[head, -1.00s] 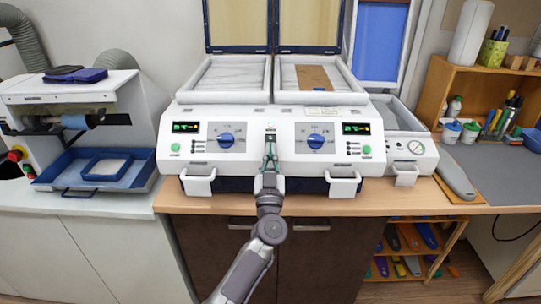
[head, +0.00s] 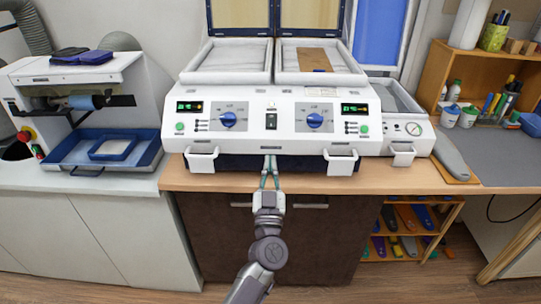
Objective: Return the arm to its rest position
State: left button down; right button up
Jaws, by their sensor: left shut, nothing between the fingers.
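My left gripper (head: 269,168) is in the lower middle of the head view, in front of the worktop edge and below the machine's front panel. Its fingers are shut, hold nothing and point toward the machine. The white forming machine (head: 343,147) has two blue knobs, two lit displays and a switch (head: 271,121) in the middle of its panel. The gripper is apart from the switch. Both lids stand open. The left tray (head: 229,60) looks pale and empty; the right one holds a brown piece (head: 314,60). My right gripper is not in view.
The wooden worktop (head: 400,180) runs under the machine, with dark cabinet doors below. White handles stick out from the machine's front. A white machine with blue trays (head: 60,158) stands at left. A shelf (head: 432,90) with bottles and tools is at right. Room in front of the cabinets is free.

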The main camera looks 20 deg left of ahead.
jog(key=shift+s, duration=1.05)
